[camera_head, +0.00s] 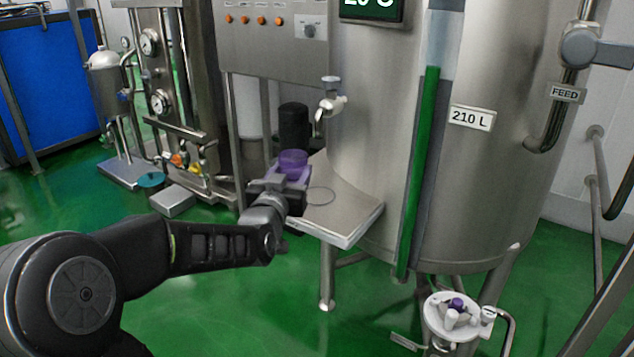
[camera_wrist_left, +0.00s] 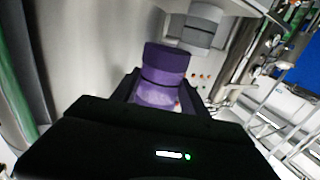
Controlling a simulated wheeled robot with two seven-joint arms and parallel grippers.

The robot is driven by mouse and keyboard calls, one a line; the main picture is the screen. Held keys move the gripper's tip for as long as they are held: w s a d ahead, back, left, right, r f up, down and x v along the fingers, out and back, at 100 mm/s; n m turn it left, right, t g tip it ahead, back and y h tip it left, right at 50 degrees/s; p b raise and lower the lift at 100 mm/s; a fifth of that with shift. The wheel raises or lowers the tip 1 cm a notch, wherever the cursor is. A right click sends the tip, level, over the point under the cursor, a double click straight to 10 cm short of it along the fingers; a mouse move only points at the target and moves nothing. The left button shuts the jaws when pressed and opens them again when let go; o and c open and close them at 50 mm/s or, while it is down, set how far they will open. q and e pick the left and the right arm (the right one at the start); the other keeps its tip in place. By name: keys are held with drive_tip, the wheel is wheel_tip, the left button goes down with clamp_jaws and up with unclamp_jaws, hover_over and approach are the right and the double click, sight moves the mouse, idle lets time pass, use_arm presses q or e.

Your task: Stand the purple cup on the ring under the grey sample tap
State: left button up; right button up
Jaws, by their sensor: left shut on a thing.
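The purple cup (camera_head: 292,160) is held in the fingers of my left gripper (camera_head: 287,180), at the left side of the steel shelf (camera_head: 345,218). In the left wrist view the purple cup (camera_wrist_left: 160,75) stands between the two dark fingers, which are shut on it. The thin ring (camera_head: 320,196) lies on the shelf, to the right of the gripper and apart from the cup. The sample tap (camera_head: 331,100), with a grey knob, sticks out of the tank above the shelf, up and right of the cup. My right gripper is not in view.
The big steel tank (camera_head: 385,150) rises right behind the shelf. A dark cylinder (camera_head: 293,128) stands behind the cup. A control panel (camera_head: 270,40) is above left. The shelf's front is bare.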

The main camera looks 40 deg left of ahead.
use_arm(q)
drive_tip(key=w+f, duration=0.2)
drive_tip(key=w, duration=0.7)
drive_tip(key=shift+w, duration=0.2)
drive_tip(key=shift+a+f, duration=0.1)
wheel_tip(320, 180, down, 5)
drive_tip(key=shift+w+r+b, duration=0.1)
drive_tip(key=shift+r+b, duration=0.1)
drive_tip(key=shift+b, duration=0.4)
drive_tip(key=shift+w+f, duration=0.1)
